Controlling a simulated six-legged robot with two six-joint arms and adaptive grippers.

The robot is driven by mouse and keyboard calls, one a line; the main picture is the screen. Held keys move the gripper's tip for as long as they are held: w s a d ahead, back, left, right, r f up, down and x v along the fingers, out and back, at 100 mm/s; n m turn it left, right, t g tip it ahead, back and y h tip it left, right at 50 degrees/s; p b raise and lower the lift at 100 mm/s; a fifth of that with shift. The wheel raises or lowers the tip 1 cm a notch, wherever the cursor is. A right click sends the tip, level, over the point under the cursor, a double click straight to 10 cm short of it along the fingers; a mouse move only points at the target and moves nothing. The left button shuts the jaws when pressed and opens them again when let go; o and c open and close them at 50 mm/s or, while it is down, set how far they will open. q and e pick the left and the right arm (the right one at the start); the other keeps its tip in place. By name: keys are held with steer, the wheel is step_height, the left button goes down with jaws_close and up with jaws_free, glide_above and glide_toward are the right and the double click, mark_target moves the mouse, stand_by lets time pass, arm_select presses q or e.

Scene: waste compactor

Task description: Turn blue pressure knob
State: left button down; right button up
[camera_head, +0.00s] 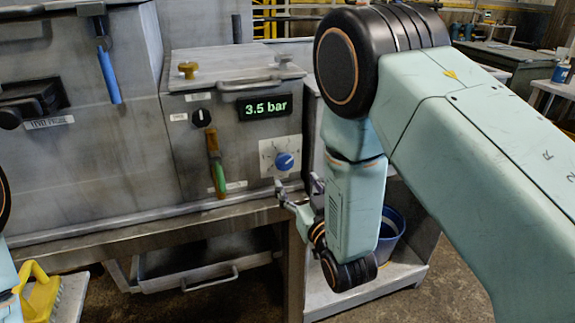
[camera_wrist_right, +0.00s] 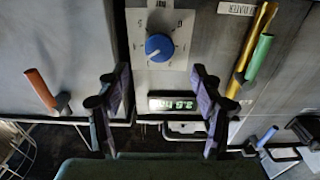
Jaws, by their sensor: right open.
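The blue pressure knob (camera_head: 284,162) sits on a pale square dial plate (camera_head: 268,149) on the front of the grey machine. In the right wrist view the blue knob (camera_wrist_right: 159,47) is at the upper middle, with dial marks around it. My right gripper (camera_head: 295,187) is just below and in front of the knob, apart from it. In the right wrist view my right gripper (camera_wrist_right: 160,84) is open and empty, its two fingers spread to either side below the knob. A display (camera_head: 264,106) above the knob reads 3.5 bar. My left gripper is not in view.
A green-handled lever (camera_head: 219,178) stands left of the knob, with a black selector knob (camera_head: 202,118) above it. A metal handle (camera_head: 250,84) crosses the top of the panel. A blue bucket (camera_head: 390,232) stands below right. A yellow-handled object (camera_head: 40,297) is at lower left.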

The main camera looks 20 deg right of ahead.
mark_target(285, 164)
steer(key=w+b, duration=0.1)
steer(key=w, duration=0.5)
steer(key=shift+w+a+f, duration=0.1)
steer(key=shift+w, duration=0.15)
steer(key=shift+w+r, duration=0.2)
steer(key=shift+w, duration=0.05)
steer(key=shift+w+f, duration=0.25)
steer(key=shift+w, duration=0.1)
steer(key=shift+s+r, duration=0.2)
steer(key=c, duration=1.2)
steer(key=shift+o, duration=0.2)
